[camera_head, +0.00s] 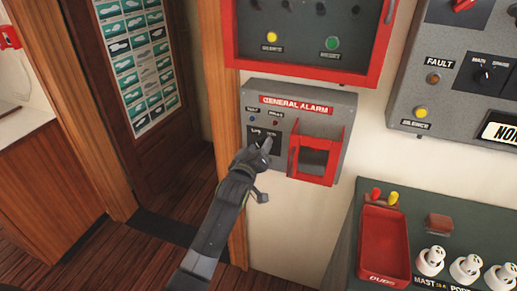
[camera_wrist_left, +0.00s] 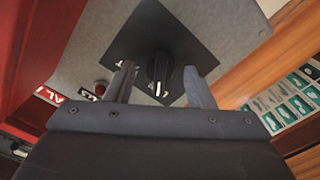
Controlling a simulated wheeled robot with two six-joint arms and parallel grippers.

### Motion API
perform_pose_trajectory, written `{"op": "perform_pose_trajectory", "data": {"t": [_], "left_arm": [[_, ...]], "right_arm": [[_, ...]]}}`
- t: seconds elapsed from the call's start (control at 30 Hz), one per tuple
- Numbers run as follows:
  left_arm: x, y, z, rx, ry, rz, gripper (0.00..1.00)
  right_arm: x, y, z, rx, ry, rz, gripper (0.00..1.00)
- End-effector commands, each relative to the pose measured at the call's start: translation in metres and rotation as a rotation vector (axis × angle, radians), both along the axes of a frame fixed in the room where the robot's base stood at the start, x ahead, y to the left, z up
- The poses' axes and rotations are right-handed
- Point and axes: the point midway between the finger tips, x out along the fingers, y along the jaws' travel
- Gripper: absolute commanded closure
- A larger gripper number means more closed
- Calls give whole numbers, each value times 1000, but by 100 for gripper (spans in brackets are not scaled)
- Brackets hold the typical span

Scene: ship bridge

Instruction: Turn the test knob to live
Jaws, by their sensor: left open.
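The grey general alarm box (camera_head: 347,112) is on the wall, with a black knob plate (camera_head: 254,131) at its lower left. In the left wrist view the black test knob (camera_wrist_left: 158,66) sits on its dark plate (camera_wrist_left: 185,45). The knob's white pointer mark faces the bottom of that picture, toward small white lettering partly hidden and too small to read. My left gripper (camera_head: 264,148) is at the plate and hides the knob in the head view. Its fingers (camera_wrist_left: 159,75) are open, one on each side of the knob, with visible gaps. My right gripper is out of view.
A red hinged guard frame (camera_head: 326,128) stands out from the box, just right of my left gripper. A red-framed panel (camera_head: 300,72) hangs above. A grey console with a red tray (camera_head: 384,245) is at lower right. A wooden door post (camera_head: 222,125) stands left of the box.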

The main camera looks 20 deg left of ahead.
Motion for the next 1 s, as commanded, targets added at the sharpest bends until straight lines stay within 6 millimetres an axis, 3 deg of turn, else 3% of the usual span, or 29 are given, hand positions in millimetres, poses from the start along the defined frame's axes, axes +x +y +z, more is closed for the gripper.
{"op": "perform_pose_trajectory", "data": {"t": [0.27, 1.0], "left_arm": [[-15, 0, -1, -1, 0, 0, 51], [-144, 5, -2, -3, 0, 1, 51]], "right_arm": [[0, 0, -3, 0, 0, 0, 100], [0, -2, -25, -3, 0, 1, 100]]}}
